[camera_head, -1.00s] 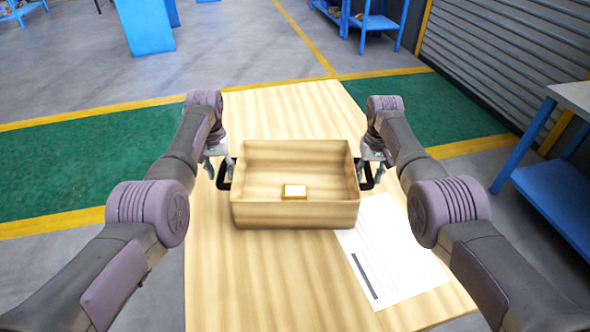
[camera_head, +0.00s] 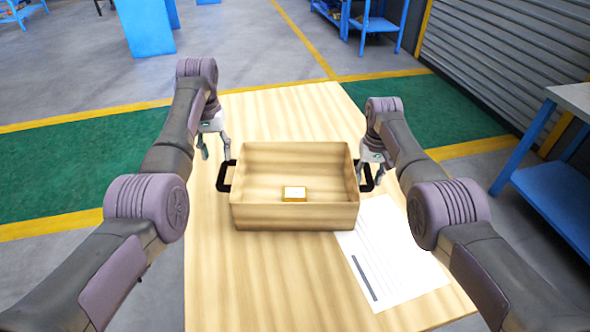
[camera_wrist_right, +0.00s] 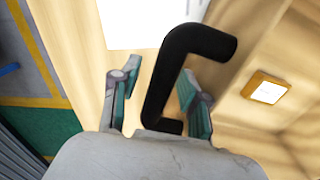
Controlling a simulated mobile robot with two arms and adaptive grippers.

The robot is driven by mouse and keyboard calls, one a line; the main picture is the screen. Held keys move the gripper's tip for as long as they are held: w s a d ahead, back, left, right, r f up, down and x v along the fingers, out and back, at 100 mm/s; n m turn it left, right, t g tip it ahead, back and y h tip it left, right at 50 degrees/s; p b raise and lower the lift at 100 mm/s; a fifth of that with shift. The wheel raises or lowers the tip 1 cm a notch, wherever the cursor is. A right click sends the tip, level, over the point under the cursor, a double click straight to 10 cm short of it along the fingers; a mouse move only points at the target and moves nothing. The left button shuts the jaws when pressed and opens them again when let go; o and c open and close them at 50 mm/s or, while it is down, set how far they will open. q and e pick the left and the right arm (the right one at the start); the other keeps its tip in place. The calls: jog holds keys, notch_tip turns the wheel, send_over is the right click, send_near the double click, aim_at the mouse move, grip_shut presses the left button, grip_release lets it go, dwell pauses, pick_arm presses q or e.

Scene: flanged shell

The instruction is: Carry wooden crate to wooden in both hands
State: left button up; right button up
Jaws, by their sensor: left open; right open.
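The wooden crate (camera_head: 295,215) stands upright on the wooden table (camera_head: 230,285), with a black handle on each side. A small yellow-edged block with a white top (camera_head: 294,193) lies inside it; it also shows in the right wrist view (camera_wrist_right: 265,88). My left gripper (camera_head: 216,152) is open and empty, above and beyond the left handle (camera_head: 223,176), apart from it. My right gripper (camera_head: 370,172) is open at the right handle (camera_head: 367,182). In the right wrist view the black handle (camera_wrist_right: 172,75) passes between the open fingers of the right gripper (camera_wrist_right: 160,100).
A printed white sheet (camera_head: 393,250) lies on the table right of the crate, partly against its front corner. A blue-legged bench (camera_head: 550,190) stands at the right. The table in front of and behind the crate is clear.

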pick_arm(q)
jog(key=shift+r, duration=0.1)
pick_arm(e)
notch_tip(320, 180, up, 12)
dwell(0.7)
